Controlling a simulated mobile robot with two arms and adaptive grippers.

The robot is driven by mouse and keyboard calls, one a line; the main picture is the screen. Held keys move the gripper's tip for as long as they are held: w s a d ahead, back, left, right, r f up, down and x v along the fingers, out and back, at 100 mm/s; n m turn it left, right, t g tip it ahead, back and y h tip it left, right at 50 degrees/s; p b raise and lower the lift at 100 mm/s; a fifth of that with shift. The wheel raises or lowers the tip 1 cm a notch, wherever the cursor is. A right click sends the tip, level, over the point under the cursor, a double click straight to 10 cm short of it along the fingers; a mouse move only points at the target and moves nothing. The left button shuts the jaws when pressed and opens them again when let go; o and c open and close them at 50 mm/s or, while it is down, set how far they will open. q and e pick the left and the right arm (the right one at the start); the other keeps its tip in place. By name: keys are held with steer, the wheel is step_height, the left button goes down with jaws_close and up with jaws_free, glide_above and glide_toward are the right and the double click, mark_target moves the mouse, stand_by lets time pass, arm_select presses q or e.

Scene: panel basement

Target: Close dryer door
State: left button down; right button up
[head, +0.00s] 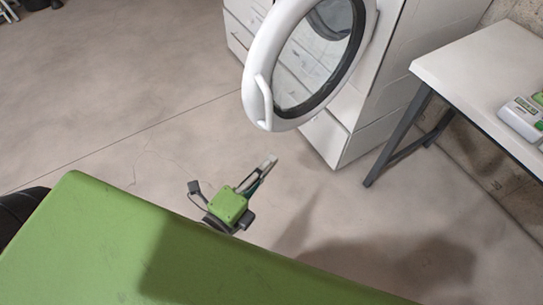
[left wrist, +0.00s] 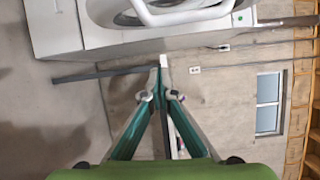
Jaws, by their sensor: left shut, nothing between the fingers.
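The dryer door (head: 253,62) is round, with a white rim and dark glass. In the head view it stands swung open from the white dryer (head: 383,62), toward the upper middle. A white handle bar (head: 263,101) shows on its lower left edge. My left gripper (head: 270,161) is below the door, apart from it, with its fingers pointing up and right. In the left wrist view the fingertips (left wrist: 160,92) are together and empty, and part of the white door with its handle (left wrist: 182,12) shows at the top. My right gripper is not in view.
A white table (head: 470,75) with grey legs stands right of the dryer, with a white and green device (head: 526,117) on it. Concrete floor (head: 110,110) is clear to the left. The left wrist view shows a wall with a window (left wrist: 269,103).

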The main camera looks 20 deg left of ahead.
arm_select(q)
steer(key=p+x, duration=0.2)
steer(key=x, duration=0.8)
steer(key=a, duration=0.2)
steer(key=s+a+p, duration=0.1)
steer(key=a, duration=0.1)
steer(key=shift+a, duration=0.15)
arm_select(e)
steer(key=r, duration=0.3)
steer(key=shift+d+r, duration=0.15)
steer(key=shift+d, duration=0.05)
arm_select(q)
steer(key=shift+a+r, duration=0.1)
